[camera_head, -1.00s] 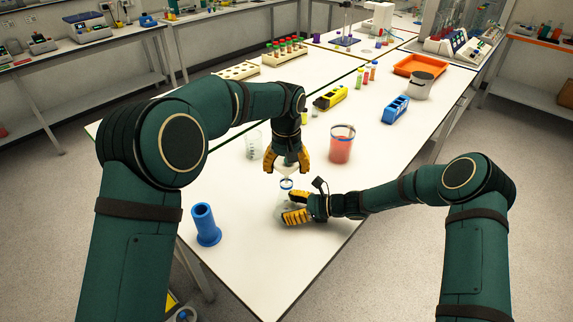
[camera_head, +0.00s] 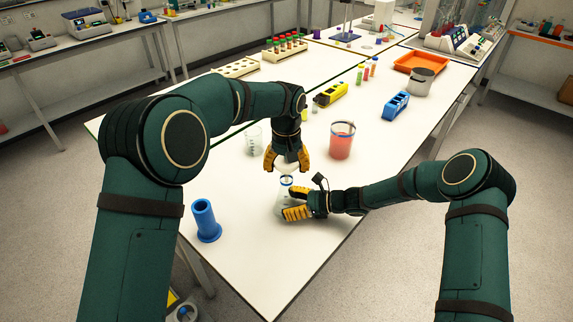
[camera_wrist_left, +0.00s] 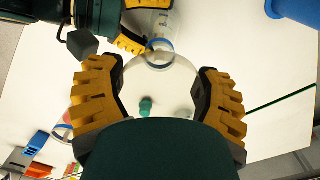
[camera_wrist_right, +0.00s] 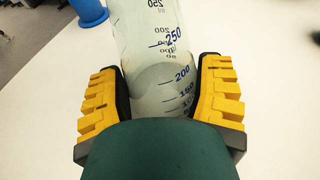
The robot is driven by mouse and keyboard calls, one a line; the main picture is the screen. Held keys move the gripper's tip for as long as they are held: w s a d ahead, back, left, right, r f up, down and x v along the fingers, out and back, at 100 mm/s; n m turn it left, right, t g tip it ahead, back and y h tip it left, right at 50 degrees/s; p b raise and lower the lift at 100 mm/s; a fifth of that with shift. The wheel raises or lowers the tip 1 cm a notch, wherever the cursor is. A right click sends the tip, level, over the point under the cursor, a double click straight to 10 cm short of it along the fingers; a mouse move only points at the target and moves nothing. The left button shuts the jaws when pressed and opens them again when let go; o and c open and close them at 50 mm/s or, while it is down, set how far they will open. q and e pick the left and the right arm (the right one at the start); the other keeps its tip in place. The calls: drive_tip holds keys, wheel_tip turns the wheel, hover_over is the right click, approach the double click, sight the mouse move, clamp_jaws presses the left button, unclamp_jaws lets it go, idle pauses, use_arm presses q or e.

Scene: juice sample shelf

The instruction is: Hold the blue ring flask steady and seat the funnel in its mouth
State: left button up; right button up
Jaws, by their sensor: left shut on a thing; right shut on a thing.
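The clear funnel (camera_wrist_left: 175,85) is between the fingers of my left gripper (camera_head: 287,163), which is shut on it. The blue ring flask (camera_wrist_right: 160,60) is clear, with blue volume marks. My right gripper (camera_wrist_right: 164,95) is shut around its body from the side. In the head view the flask's blue ring (camera_head: 287,181) lies just under the funnel and left gripper. In the left wrist view the flask (camera_wrist_left: 152,22) and its ring overlap the funnel's edge. I cannot tell whether the funnel's stem is inside the mouth.
A blue cylinder stand (camera_head: 207,221) is at the near left of the table. A beaker of red liquid (camera_head: 341,141) and a clear beaker (camera_head: 253,139) stand close behind the grippers. A yellow block (camera_head: 331,95) and blue rack (camera_head: 396,106) are farther back.

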use_arm(q)
drive_tip(key=shift+f, duration=0.7)
drive_tip(key=o, duration=1)
drive_tip(key=shift+c, duration=0.2)
drive_tip(key=shift+r, duration=0.1)
wheel_tip(320, 180, up, 12)
